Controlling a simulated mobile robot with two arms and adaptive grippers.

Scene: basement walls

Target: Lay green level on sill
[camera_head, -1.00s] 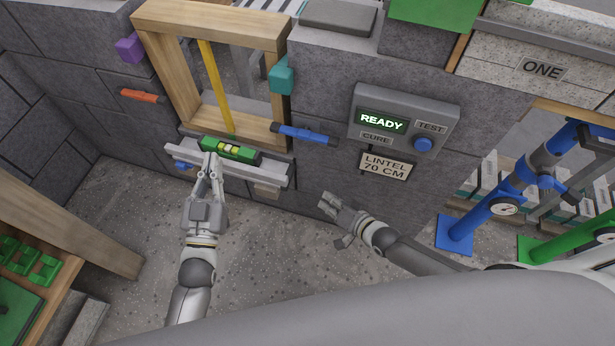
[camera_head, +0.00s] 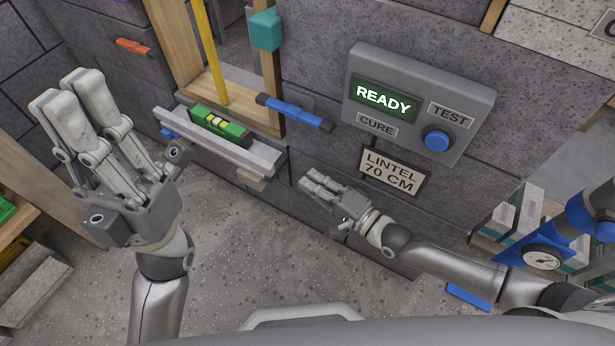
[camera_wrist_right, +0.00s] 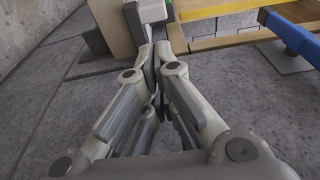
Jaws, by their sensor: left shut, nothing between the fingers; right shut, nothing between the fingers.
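The green level (camera_head: 236,130) with its yellow vial lies flat along the grey sill (camera_head: 258,161), below the wooden window frame (camera_head: 267,116). Nothing is holding it. My left gripper (camera_head: 68,88) is shut and empty, raised to the left of the sill and apart from the level. My right gripper (camera_head: 308,180) is shut and empty, low in front of the wall, to the right of and below the sill's right end. In the right wrist view its closed fingers (camera_wrist_right: 157,65) show, with nothing between them.
A blue clamp (camera_head: 295,114) and a teal block (camera_head: 266,31) are by the frame. A grey READY panel (camera_head: 475,85) with a blue button (camera_head: 436,139) projects from the wall. A blue prop (camera_head: 575,220) stands right. The floor (camera_head: 225,250) below the sill is clear.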

